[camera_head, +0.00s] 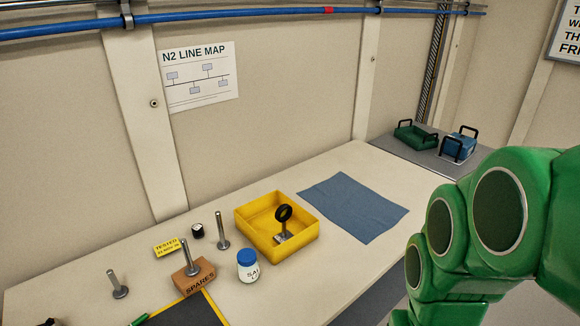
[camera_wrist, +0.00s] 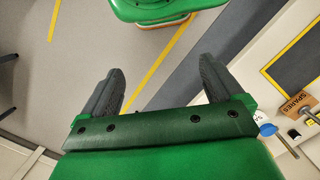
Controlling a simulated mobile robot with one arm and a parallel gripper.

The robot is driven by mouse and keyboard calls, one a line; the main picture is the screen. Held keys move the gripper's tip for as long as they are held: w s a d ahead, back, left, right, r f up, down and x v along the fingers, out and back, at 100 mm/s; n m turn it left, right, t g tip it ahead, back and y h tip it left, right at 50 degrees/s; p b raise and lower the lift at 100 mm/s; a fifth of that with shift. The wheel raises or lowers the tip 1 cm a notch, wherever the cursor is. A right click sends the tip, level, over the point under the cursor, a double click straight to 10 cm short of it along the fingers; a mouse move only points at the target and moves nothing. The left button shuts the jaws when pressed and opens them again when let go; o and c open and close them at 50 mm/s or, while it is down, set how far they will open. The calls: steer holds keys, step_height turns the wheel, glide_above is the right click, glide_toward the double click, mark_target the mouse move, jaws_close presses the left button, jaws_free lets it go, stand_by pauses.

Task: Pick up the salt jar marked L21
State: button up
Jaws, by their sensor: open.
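A white jar with a blue lid (camera_head: 248,266) stands upright on the bench, in front of the yellow tray and right of the SPARES block. Its label shows "SAL" with a smaller line below that I cannot fully read, so L21 is not confirmed. The jar also shows at the right edge of the wrist view (camera_wrist: 262,118). My gripper (camera_wrist: 160,72) is open with nothing between its fingers, which point over the grey floor, well left of the jar in that view. In the head view my green arm fills the right side and the gripper cannot be made out.
A yellow tray (camera_head: 248,234) holding a black ring on a post (camera_head: 283,214) stands close behind the jar. The SPARES block (camera_head: 193,276), several metal posts, a small black cylinder (camera_head: 197,231) and a yellow TESTED sign (camera_head: 166,247) are left. A blue cloth (camera_head: 353,207) lies right.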

steer(key=shift+o, duration=0.3)
steer(key=w+a+f+n+g+y, duration=0.1)
steer(key=w+a+n+g+y, duration=0.5)
steer(key=w+a+n, duration=1.4)
steer(key=n+t+y, duration=0.2)
steer(key=y, duration=0.5)
glide_toward(241, 260)
steer(key=shift+s+a+f, duration=0.1)
steer(key=shift+a+f, duration=0.75)
steer(key=shift+a, duration=0.3)
steer(key=shift+w+f, duration=0.2)
steer(key=shift+f, duration=0.3)
steer(key=shift+t, duration=0.3)
steer(key=shift+x, duration=3.85)
steer(key=shift+r, duration=0.15)
steer(key=shift+c, duration=0.5)
